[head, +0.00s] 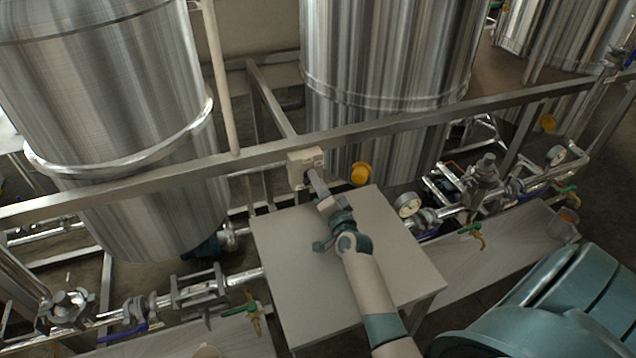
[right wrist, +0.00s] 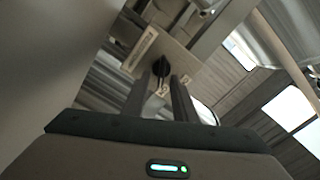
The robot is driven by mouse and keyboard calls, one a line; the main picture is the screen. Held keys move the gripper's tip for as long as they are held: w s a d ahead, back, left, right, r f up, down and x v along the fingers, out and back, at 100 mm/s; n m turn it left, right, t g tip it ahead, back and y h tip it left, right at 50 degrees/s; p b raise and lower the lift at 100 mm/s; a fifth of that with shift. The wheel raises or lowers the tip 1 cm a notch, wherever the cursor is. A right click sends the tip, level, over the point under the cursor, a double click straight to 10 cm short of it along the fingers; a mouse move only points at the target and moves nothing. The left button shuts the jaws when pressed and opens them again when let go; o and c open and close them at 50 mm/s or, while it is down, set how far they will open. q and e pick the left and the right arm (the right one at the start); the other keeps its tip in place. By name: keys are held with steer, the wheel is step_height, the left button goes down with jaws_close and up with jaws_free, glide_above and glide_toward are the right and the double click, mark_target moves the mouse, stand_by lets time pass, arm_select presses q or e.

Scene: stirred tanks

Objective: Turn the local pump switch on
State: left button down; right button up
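The local pump switch is a pale box (head: 300,158) on the steel rail between the two big tanks. In the right wrist view, its light faceplate (right wrist: 180,58) carries a black rotary knob (right wrist: 161,65) and small labels. My right gripper (head: 313,178) reaches up to the front of the box. In the right wrist view, its two fingers (right wrist: 164,80) are apart, with the knob seen between their tips and a gap left around it. Whether a finger touches the knob cannot be told. In the head view the gripper hides the knob. My left gripper is not in view.
A bare grey table (head: 290,260) stands under my right arm. A yellow round cap (head: 361,173) and a pressure gauge (head: 407,204) are right of the box. Large steel tanks (head: 105,110) stand behind the rail (head: 420,118). Pipes and valves run along both sides.

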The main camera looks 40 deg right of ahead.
steer(key=shift+s+a, duration=0.1)
steer(key=shift+s, duration=0.05)
steer(key=b+v, duration=0.3)
steer(key=v, duration=1.3)
steer(key=shift+f+b, duration=0.15)
steer(key=shift+b, duration=0.25)
steer(key=shift+s, duration=0.6)
